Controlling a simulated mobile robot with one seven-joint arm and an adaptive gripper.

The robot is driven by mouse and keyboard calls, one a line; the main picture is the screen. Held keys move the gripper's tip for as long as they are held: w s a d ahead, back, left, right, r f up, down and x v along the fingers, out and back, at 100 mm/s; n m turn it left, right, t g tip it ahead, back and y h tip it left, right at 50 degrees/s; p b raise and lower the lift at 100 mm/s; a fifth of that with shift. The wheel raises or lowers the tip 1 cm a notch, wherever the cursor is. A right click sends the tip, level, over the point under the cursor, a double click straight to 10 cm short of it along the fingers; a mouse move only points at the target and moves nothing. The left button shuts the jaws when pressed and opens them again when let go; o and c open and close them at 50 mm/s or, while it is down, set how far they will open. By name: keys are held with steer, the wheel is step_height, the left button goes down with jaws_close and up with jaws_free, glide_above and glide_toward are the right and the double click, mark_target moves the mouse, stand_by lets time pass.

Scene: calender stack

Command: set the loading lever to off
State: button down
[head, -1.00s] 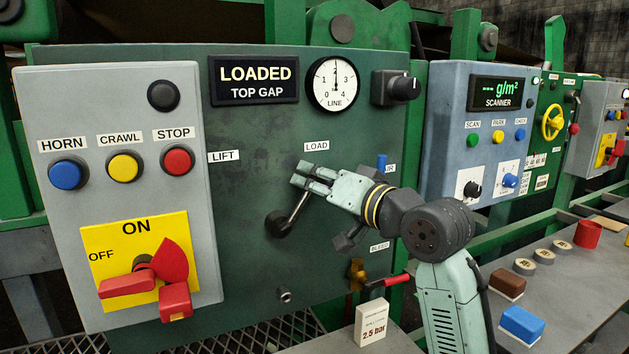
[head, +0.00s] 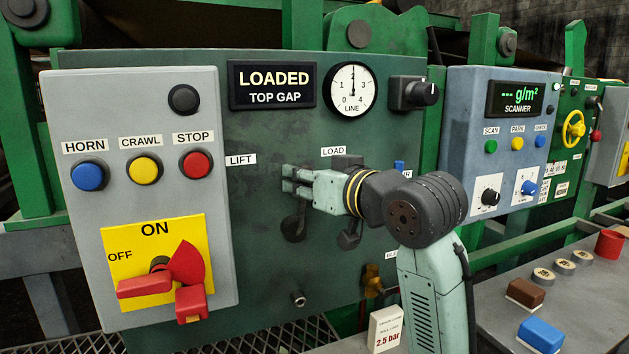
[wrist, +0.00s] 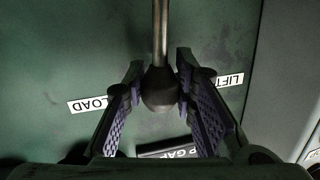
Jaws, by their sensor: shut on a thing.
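The loading lever (wrist: 161,35) is a metal rod with a dark round knob (wrist: 160,90), on the green panel between the LIFT label (head: 241,160) and the LOAD label (head: 333,151). Its dark hub (head: 293,229) shows below my gripper (head: 290,180) in the head view. In the wrist view my gripper (wrist: 160,68) has its purple-padded fingers on either side of the knob, shut on it. The rod points roughly straight up from the hub; my gripper hides its upper part in the head view. The display (head: 273,85) reads LOADED, TOP GAP.
Left of the lever is a grey box with HORN, CRAWL and STOP buttons (head: 196,165) and a red ON/OFF rotary switch (head: 187,264). A line gauge (head: 352,90) is above. The blue-grey scanner box (head: 461,150) stands to the right.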

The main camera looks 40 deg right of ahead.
steer(key=shift+w+a+n, duration=0.1)
steer(key=shift+a+n, duration=0.4)
steer(key=c, duration=1.3)
jaws_free()
steer(key=s+r, duration=0.1)
steer(key=s, duration=1.1)
steer(key=shift+a+r, duration=0.25)
steer(key=shift+r, duration=0.1)
